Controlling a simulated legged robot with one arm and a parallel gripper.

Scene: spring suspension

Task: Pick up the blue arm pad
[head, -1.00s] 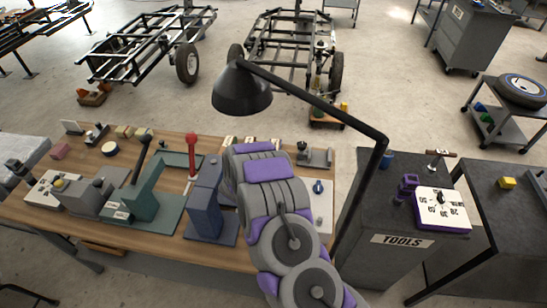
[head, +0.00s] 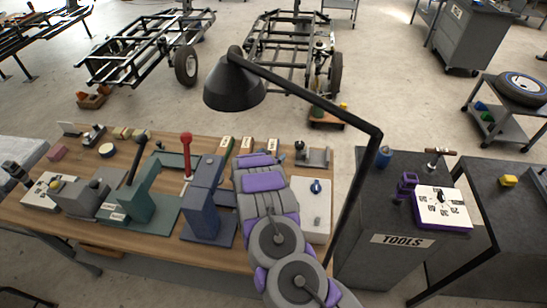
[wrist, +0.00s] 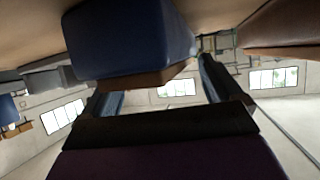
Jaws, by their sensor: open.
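A dark blue block with rounded edges and a brown underside (wrist: 130,42) fills the upper middle of the wrist view; it looks like the blue arm pad. My gripper (wrist: 160,88) is open, with one finger on each side of the picture's middle. The block is very close and overlaps the left finger in the picture; I cannot tell whether they touch. In the head view my grey and purple arm reaches over the wooden table (head: 140,246). It hides my fingertips, and I cannot make out the pad there with certainty.
A blue stand (head: 204,205) and a green lever press (head: 145,200) stand left of my arm. A white panel with a blue knob (head: 316,205) lies right of it. A black lamp (head: 236,85) hangs over the table. A grey tools cabinet (head: 385,215) stands at right.

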